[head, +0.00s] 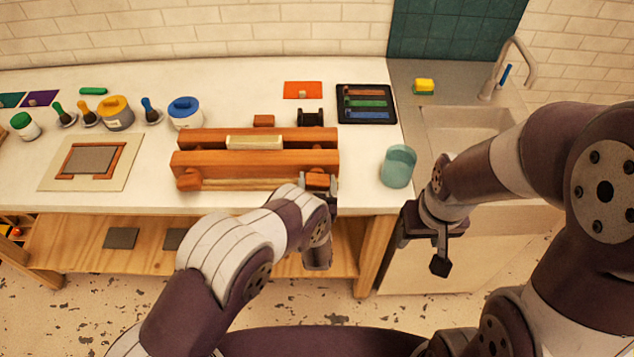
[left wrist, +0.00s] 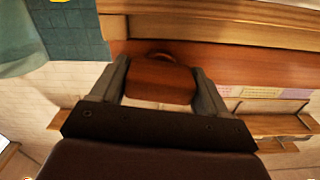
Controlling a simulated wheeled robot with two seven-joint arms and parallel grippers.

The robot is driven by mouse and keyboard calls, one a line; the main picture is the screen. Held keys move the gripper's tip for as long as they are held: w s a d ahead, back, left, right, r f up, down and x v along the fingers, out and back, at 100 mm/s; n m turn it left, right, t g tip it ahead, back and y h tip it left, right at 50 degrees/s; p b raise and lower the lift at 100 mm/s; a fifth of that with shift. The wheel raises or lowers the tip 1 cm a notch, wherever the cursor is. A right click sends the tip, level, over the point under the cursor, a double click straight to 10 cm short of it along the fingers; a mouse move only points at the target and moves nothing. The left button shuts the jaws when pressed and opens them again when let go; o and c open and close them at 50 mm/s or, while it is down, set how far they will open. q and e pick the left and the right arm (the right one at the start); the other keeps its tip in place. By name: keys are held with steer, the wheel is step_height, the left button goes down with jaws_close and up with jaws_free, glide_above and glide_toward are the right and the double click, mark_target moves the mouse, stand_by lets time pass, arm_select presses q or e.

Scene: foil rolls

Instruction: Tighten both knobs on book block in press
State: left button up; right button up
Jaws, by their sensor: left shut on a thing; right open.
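The wooden press (head: 240,164) stands at the front of the white counter, with two long orange-brown beams. A cream book block (head: 254,142) sits between the beams, its top edge showing. The left knob (head: 189,180) sticks out of the front beam and is free. My left gripper (head: 318,182) is at the right end of the front beam, shut on the right knob. In the left wrist view, the reddish-brown right knob (left wrist: 160,82) lies between its two fingers. My right gripper (head: 424,245) is open and empty, in front of the sink cabinet, well away from the press.
A teal cup (head: 398,166) stands right of the press. A dark tray (head: 366,104) with coloured bars, an orange card (head: 303,90) and a black spool (head: 310,117) lie behind. A framed board (head: 92,160), jars and brushes are on the left.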

arm_select(q)
steer(key=o, duration=1)
steer(key=shift+s, duration=0.1)
steer(key=shift+c, duration=0.2)
steer(key=shift+s, duration=0.1)
steer(key=s, duration=1.2)
steer(key=shift+w, duration=0.1)
